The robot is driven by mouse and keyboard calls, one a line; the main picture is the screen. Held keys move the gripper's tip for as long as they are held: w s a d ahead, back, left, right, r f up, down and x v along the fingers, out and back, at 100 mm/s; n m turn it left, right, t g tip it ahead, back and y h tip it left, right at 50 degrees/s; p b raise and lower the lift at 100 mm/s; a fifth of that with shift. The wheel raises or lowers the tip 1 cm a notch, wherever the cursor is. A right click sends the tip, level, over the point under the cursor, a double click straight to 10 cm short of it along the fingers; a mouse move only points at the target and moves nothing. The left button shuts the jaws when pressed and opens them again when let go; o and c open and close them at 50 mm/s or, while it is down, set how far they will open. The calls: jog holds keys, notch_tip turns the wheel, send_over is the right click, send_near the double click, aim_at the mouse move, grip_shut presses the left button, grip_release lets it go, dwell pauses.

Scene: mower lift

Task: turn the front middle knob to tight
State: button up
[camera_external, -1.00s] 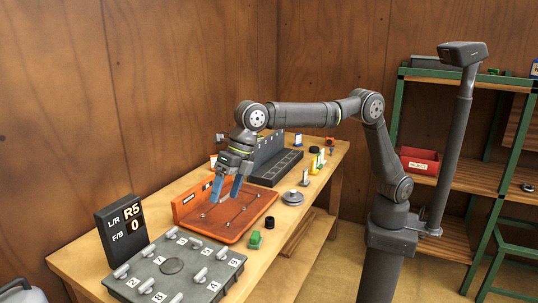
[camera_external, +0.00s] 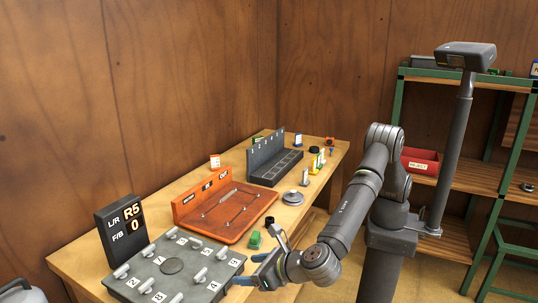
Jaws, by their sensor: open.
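A grey panel (camera_external: 172,266) with several light lever-like knobs and numbered white labels lies at the near end of the bench. The row on its right side, nearest my arm, has a middle knob (camera_external: 200,275); I cannot tell for certain that this is the front middle one. Its exact setting is too small to read. My gripper (camera_external: 250,269) is open and empty, with blue fingers pointing left toward the panel's right edge. It is apart from the knobs.
A black display (camera_external: 121,230) reading L/R R5, F/B 0 stands at the panel's back left. An orange tray (camera_external: 226,212) lies beyond the panel. A small green item (camera_external: 255,240) and a dark cup (camera_external: 269,221) stand near the gripper at the bench edge.

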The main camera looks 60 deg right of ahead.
jog(key=s+a+t, duration=0.1)
jog(key=s, duration=0.1)
send_near(202, 273)
jog(key=shift+y, duration=0.3)
jog(key=x, duration=0.8)
jog(key=shift+w+d+f, duration=0.1)
jog(key=shift+d+f, duration=0.1)
jog(key=shift+c, duration=0.2)
